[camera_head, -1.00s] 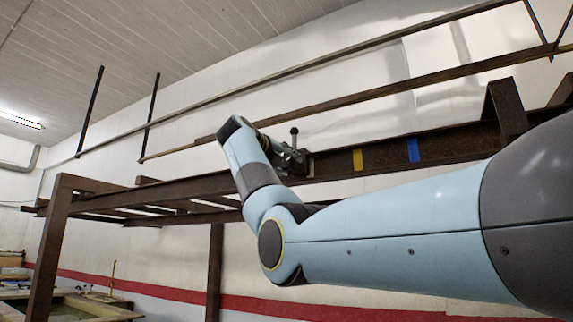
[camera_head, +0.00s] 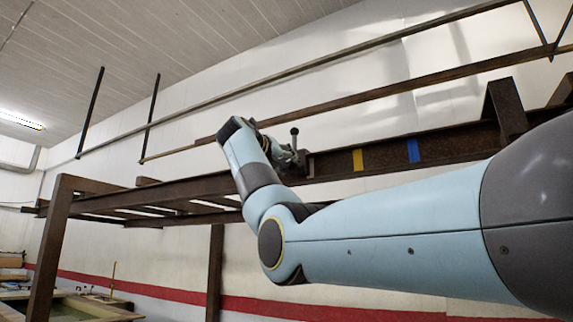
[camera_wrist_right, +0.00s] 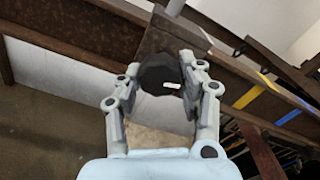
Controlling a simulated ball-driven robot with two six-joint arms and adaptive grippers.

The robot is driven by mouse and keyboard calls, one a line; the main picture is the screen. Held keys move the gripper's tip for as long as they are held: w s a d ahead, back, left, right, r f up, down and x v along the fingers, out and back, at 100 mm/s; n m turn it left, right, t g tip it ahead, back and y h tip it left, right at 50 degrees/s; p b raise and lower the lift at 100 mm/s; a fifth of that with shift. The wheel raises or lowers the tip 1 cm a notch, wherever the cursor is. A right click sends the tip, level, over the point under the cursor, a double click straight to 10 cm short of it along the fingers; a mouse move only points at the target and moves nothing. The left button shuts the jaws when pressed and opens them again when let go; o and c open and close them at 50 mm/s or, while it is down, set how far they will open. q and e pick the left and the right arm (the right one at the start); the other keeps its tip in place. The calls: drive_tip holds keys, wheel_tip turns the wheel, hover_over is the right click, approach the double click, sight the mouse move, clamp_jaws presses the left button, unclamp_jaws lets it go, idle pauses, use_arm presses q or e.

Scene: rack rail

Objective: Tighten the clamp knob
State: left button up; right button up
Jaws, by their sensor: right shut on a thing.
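The clamp knob (camera_wrist_right: 160,75) is a dark round knob with a small white mark, seen in the right wrist view. My right gripper (camera_wrist_right: 160,84) is shut on the knob, with one finger on each side of it. In the head view, my right arm reaches up to the clamp (camera_head: 291,157) on the brown rail (camera_head: 440,147). The knob and the fingertips are mostly hidden there behind my wrist. A small dark post with a round top (camera_head: 294,132) stands up from the clamp. My left gripper is in neither view.
The rail carries a yellow mark (camera_head: 358,160) and a blue mark (camera_head: 413,150) to the right of the clamp. Long thin bars (camera_head: 330,66) run above it. A brown steel post (camera_head: 52,245) stands at left. A basin (camera_head: 70,305) is at lower left.

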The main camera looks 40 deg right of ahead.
drive_tip(key=shift+f, duration=0.25)
drive_tip(key=o, duration=1.2)
drive_tip(key=shift+r, duration=0.1)
drive_tip(key=shift+c, duration=0.2)
drive_tip(key=shift+a, duration=0.1)
drive_tip(key=v, duration=1.2)
